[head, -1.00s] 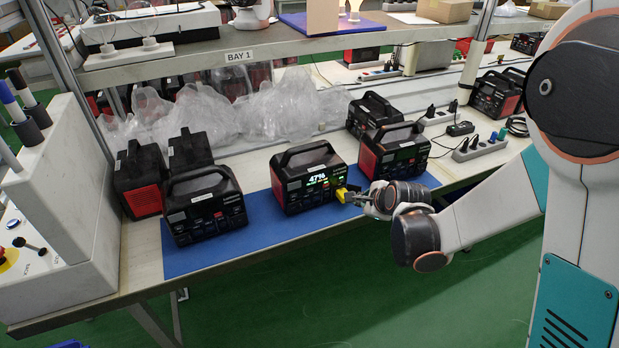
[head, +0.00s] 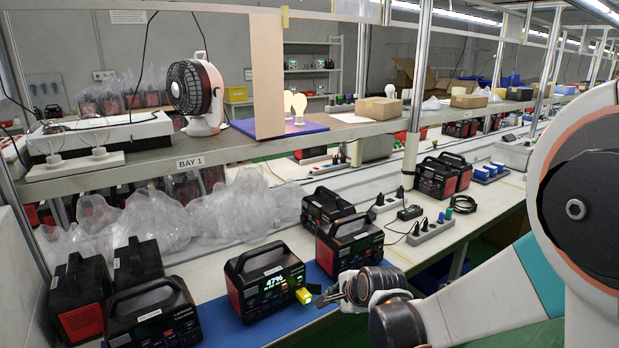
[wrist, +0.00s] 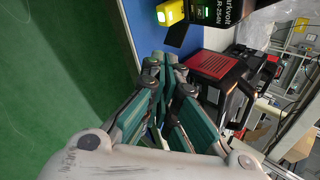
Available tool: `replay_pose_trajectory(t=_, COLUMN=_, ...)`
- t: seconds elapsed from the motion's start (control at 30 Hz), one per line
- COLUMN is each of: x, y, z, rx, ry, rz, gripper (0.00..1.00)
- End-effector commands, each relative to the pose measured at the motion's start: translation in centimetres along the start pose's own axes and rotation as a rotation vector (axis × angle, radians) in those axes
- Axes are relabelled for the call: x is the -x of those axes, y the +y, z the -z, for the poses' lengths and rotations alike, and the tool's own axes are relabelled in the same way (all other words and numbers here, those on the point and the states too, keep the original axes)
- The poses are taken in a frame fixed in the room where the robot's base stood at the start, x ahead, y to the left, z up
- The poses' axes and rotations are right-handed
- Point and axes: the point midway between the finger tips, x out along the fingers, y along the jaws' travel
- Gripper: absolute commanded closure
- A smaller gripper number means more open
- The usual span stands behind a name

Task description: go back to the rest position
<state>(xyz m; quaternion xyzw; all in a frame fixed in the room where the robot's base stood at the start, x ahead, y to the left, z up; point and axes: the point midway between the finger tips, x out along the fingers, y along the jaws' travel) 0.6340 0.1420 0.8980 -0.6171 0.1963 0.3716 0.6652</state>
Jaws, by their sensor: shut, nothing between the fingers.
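My gripper (head: 328,297) is shut and empty, just right of a yellow plug (head: 304,296) on the front of the middle power station (head: 262,282), whose lit display reads 47%. In the wrist view my fingers (wrist: 168,62) point up the picture, with a gap between them and the yellow plug (wrist: 170,12). A second black and red power station (head: 350,245) stands close behind the gripper; its red side (wrist: 205,68) shows just right of the fingers in the wrist view.
More power stations (head: 150,318) stand at the left of the bench. A shelf edge (head: 250,147) with a fan (head: 197,92) runs above. Power strips (head: 430,230) lie on the right. Green floor (wrist: 60,70) is open in front of the bench.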

Motion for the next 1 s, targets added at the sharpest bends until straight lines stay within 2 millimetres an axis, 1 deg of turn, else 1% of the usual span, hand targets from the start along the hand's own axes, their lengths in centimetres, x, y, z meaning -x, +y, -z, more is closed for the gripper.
replay_pose_trajectory(t=0.03, x=1.9, y=-0.2, z=0.4, rx=0.06, ry=0.011, rz=-0.005, gripper=1.0)
replay_pose_trajectory(t=0.1, x=4.0, y=-0.3, z=0.9, rx=0.152, ry=0.025, rz=-0.013, gripper=1.0)
replay_pose_trajectory(t=0.27, x=8.9, y=-0.2, z=2.0, rx=0.36, ry=0.055, rz=-0.037, gripper=1.0)
replay_pose_trajectory(t=0.4, x=13.0, y=0.6, z=2.9, rx=0.541, ry=0.078, rz=-0.063, gripper=1.0)
replay_pose_trajectory(t=0.47, x=14.7, y=1.0, z=3.2, rx=0.619, ry=0.086, rz=-0.076, gripper=1.0)
replay_pose_trajectory(t=0.5, x=15.8, y=1.4, z=3.5, rx=0.67, ry=0.091, rz=-0.085, gripper=1.0)
replay_pose_trajectory(t=0.7, x=20.9, y=3.9, z=4.5, rx=0.927, ry=0.11, rz=-0.137, gripper=1.0)
replay_pose_trajectory(t=0.9, x=25.4, y=7.1, z=5.5, rx=1.18, ry=0.117, rz=-0.199, gripper=1.0)
replay_pose_trajectory(t=1.0, x=27.2, y=8.8, z=5.9, rx=1.297, ry=0.118, rz=-0.23, gripper=1.0)
